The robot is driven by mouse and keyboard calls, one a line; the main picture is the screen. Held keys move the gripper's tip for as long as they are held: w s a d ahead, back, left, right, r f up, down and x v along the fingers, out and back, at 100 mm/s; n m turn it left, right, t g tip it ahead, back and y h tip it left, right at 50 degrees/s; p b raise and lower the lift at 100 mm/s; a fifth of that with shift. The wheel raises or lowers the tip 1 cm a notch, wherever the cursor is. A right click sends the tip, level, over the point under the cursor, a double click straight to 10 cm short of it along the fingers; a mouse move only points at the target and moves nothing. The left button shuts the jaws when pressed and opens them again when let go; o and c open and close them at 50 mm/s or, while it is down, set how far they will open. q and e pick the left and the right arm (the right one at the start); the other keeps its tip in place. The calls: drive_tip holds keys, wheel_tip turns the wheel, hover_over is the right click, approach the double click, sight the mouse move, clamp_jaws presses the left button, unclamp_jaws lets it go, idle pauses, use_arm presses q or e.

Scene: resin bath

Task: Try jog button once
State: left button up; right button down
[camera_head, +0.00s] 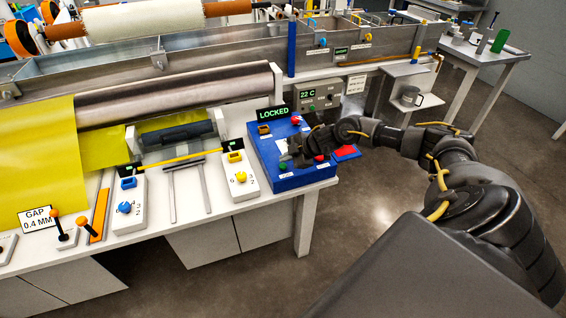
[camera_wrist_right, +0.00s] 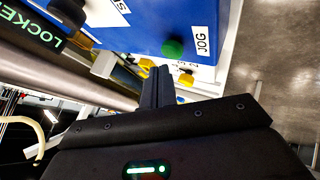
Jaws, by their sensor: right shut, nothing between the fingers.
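The blue control box (camera_head: 262,152) stands at the right end of the white bench. Its green button (camera_wrist_right: 172,48), beside a white JOG label (camera_wrist_right: 202,41), shows in the right wrist view. A green button (camera_head: 283,167) also shows near the box's front edge in the head view. My right gripper (camera_head: 291,152) is over the box, and its fingers (camera_wrist_right: 157,72) are shut and empty. In the wrist view the fingertips appear close to the green button. I cannot tell any gap or contact. My left gripper is not in view.
A LOCKED display (camera_head: 272,113) and a red button (camera_head: 295,119) are at the box's back. A white panel with a yellow knob (camera_head: 241,177) stands left of the box. The steel roller (camera_head: 180,98) runs behind. Open floor lies to the right.

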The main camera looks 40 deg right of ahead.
sight(286, 166)
drive_tip(key=shift+f, duration=0.4)
drive_tip(key=shift+f+b, duration=0.4)
drive_tip(key=shift+f, duration=0.2)
idle(0.6)
drive_tip(key=shift+r, duration=0.1)
drive_tip(key=shift+r+p, duration=0.9)
drive_tip(key=shift+p, duration=0.1)
wheel_tip(286, 166, up, 5)
drive_tip(key=p, duration=0.5)
idle(0.7)
